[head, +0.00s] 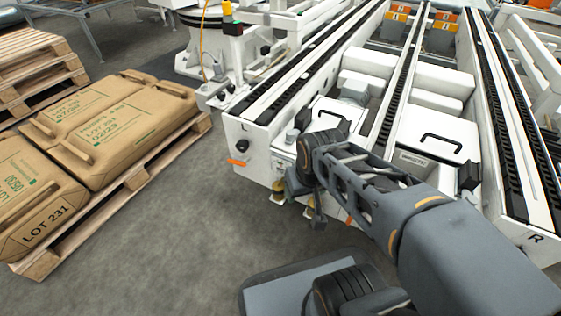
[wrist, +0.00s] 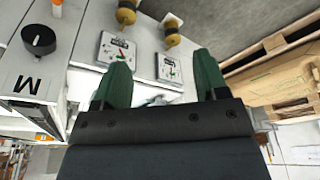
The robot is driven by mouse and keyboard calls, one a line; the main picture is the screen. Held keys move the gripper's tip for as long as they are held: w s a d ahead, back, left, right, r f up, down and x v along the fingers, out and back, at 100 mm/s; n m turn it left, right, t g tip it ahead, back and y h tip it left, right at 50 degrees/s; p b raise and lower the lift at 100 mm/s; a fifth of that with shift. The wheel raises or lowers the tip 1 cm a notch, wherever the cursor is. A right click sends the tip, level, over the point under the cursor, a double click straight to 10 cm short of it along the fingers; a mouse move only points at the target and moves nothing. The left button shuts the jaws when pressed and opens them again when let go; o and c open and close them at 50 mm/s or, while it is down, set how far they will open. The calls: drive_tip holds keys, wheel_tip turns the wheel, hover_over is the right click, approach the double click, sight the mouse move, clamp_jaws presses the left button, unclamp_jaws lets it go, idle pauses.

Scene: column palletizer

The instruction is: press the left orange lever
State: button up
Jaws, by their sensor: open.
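The left orange lever (head: 237,162) is a small flat orange bar on the white end face of the conveyor frame, below the letter L in the head view. A second bit of orange (head: 349,222) shows beside my arm; I cannot tell what it is. In the wrist view, an orange piece (wrist: 57,8) is cut off at the top left. My gripper (wrist: 160,60) has green fingers spread apart with nothing between them. It faces the panel, with two gauges beyond the fingers. In the head view, my wrist is right of the left lever, apart from it, and hides the fingers.
A black knob (wrist: 38,40) marked M sits left of the fingers, with gauges (wrist: 168,68) and brass-coloured fittings (wrist: 172,30) ahead. A pallet (head: 150,168) with brown sacks (head: 110,125) stands left. Grey floor (head: 190,245) between pallet and frame is clear.

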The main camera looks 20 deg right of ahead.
drive_tip(key=p+v, duration=0.2)
drive_tip(key=w+p+v, duration=0.1)
drive_tip(key=p+v, duration=0.2)
drive_tip(key=shift+w+r, duration=0.1)
drive_tip(key=c, duration=0.7)
drive_tip(key=shift+f, duration=0.25)
drive_tip(key=c, duration=0.5)
